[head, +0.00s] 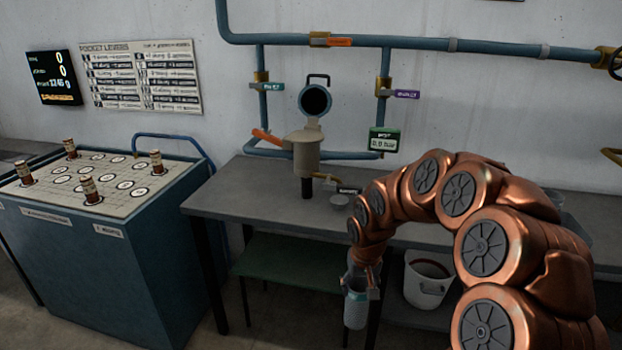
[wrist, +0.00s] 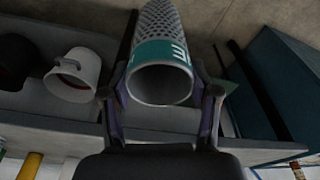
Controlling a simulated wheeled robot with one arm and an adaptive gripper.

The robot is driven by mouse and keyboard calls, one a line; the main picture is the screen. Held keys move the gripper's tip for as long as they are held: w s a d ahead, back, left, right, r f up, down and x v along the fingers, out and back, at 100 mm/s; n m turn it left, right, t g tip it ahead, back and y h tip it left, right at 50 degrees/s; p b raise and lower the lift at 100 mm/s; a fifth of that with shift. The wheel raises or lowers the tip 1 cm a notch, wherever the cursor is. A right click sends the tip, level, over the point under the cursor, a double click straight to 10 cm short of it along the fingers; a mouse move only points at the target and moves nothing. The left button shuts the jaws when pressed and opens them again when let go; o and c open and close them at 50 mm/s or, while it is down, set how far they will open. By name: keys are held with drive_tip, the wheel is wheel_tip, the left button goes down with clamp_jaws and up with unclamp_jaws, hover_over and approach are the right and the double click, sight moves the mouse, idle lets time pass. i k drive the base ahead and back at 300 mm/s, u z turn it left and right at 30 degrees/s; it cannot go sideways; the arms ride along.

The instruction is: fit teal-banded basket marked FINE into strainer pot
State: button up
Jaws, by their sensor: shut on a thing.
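My gripper (head: 362,280) is shut on a perforated grey metal basket (head: 355,311) with a teal band, held low in front of the bench. In the wrist view the basket (wrist: 163,84) sits between the two fingers (wrist: 160,102), its open rim toward the camera. Part of some white lettering shows on the teal band, but I cannot read it. The strainer pot (head: 306,155) stands on the bench against the wall, left of my gripper and apart from it. Its round lid (head: 315,101) with a handle is swung up, so the pot looks open. The inside of the pot is hidden.
A grey bench (head: 250,192) lies between my gripper and the wall. A white bucket (head: 428,279) stands under it, right of the basket. Blue pipes (head: 430,44) run along the wall around the pot. A blue cabinet (head: 150,250) with several bottle-like pieces stands at left.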

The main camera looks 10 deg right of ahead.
sight(305, 143)
drive_tip(key=z, duration=0.35)
drive_tip(key=k, duration=0.15)
drive_tip(key=u, duration=1.55)
drive_tip(key=i, duration=1.15)
drive_tip(key=z, duration=0.15)
